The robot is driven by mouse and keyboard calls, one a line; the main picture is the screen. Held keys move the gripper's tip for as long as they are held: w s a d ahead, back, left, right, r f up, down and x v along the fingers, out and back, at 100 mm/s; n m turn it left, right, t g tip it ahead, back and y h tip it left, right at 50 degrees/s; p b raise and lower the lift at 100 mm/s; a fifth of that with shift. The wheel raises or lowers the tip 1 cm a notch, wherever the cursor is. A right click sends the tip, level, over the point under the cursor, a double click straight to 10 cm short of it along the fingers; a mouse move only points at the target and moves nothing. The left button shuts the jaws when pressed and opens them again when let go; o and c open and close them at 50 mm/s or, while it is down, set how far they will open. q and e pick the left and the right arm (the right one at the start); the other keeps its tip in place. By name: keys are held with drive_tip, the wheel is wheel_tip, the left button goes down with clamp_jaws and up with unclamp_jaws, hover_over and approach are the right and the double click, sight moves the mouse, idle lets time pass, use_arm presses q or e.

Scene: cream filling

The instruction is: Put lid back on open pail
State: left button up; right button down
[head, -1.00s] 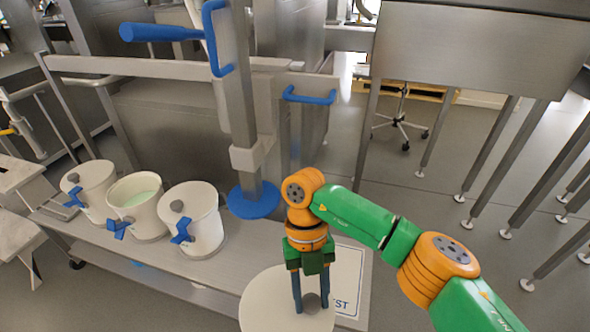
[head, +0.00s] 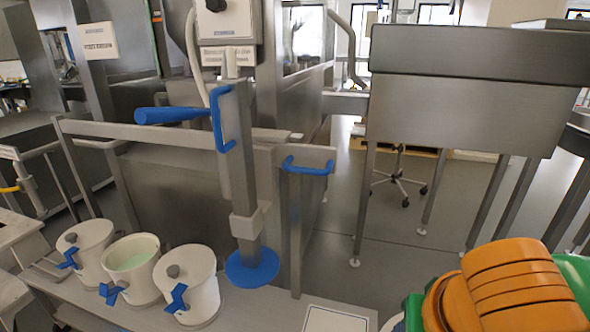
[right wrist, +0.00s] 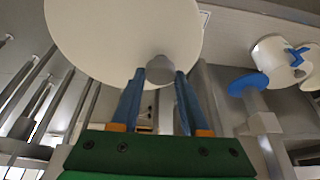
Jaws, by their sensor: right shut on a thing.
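The open pail (head: 133,279) stands between two lidded pails in the head view, with pale green filling showing inside. A round white lid (right wrist: 100,35) with a grey knob (right wrist: 160,68) fills the upper part of the right wrist view. My right gripper (right wrist: 160,76) has its blue fingers shut on that knob. My left gripper is in neither view.
The left lidded pail (head: 92,247) and right lidded pail (head: 203,294) flank the open one on a metal bench (head: 255,308). A post with a round blue base (head: 251,267) rises right of them. A white sign plate (head: 335,318) lies farther right.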

wheel_tip(320, 180, up, 15)
drive_tip(key=n+y+p, duration=0.1)
drive_tip(key=n+p, duration=0.2)
drive_tip(key=p, duration=1.1)
drive_tip(key=shift+p, duration=0.35)
drive_tip(key=shift+f, duration=0.1)
